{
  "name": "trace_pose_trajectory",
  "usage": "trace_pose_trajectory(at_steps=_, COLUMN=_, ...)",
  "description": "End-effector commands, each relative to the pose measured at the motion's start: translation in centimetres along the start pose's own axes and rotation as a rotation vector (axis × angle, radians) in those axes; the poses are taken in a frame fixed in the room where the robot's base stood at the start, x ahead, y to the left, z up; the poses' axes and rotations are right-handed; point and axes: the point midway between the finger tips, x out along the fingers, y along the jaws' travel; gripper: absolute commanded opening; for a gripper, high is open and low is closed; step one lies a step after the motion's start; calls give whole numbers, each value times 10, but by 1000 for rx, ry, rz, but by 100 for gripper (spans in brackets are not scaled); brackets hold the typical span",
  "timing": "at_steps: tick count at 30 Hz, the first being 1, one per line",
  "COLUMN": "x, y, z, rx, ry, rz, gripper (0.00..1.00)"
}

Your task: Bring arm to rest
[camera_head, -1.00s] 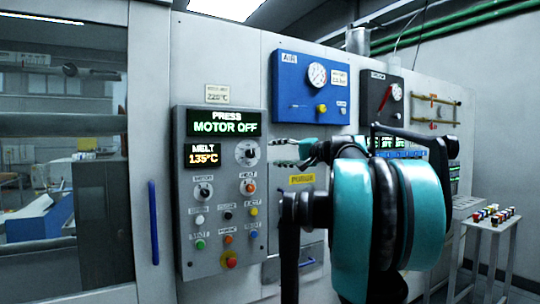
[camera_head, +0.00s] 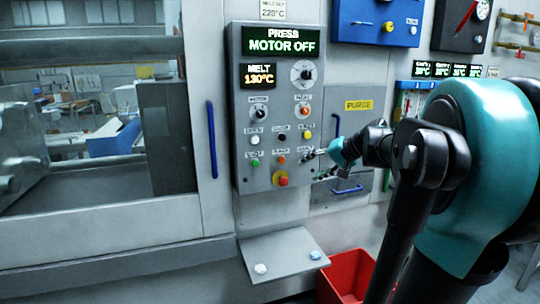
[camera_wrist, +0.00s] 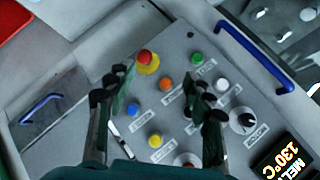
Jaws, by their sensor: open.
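My gripper (camera_head: 319,165) is open and empty in front of the lower right of the grey control panel (camera_head: 243,150). In the wrist view its two dark fingers (camera_wrist: 165,84) stand apart, with panel buttons visible between and beyond them. Whether a fingertip touches the panel, I cannot tell. The panel displays read PRESS MOTOR OFF (camera_head: 283,42) and MELT 130°C (camera_head: 259,75). The red stop button (camera_head: 282,178) sits at the panel bottom; it also shows in the wrist view (camera_wrist: 146,59).
A small shelf (camera_head: 285,258) below the panel carries a white and a blue piece. A red bin (camera_head: 345,277) stands on the floor to its right. A blue door handle (camera_head: 212,138) is left of the panel; a blue drawer handle (camera_head: 346,188) is right.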

Motion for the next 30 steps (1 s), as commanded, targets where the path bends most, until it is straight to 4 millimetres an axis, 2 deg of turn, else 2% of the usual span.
trace_pose_trajectory(at_steps=1, x=12, y=18, z=28, rx=-28, ry=-29, rz=51, gripper=53)
trace_pose_trajectory(at_steps=7, x=39, y=104, z=135, rx=-156, ry=-123, rz=292, gripper=53)
trace_pose_trajectory(at_steps=12, x=38, y=177, z=215, rx=-275, ry=-175, rz=495, gripper=53)
trace_pose_trajectory(at_steps=15, x=30, y=210, z=248, rx=-333, ry=-190, rz=590, gripper=53)
trace_pose_trajectory(at_steps=18, x=22, y=231, z=268, rx=-374, ry=-196, rz=655, gripper=53)
trace_pose_trajectory(at_steps=21, x=17, y=242, z=277, rx=-393, ry=-197, rz=687, gripper=53)
trace_pose_trajectory(at_steps=30, x=16, y=244, z=278, rx=-397, ry=-197, rz=696, gripper=53)
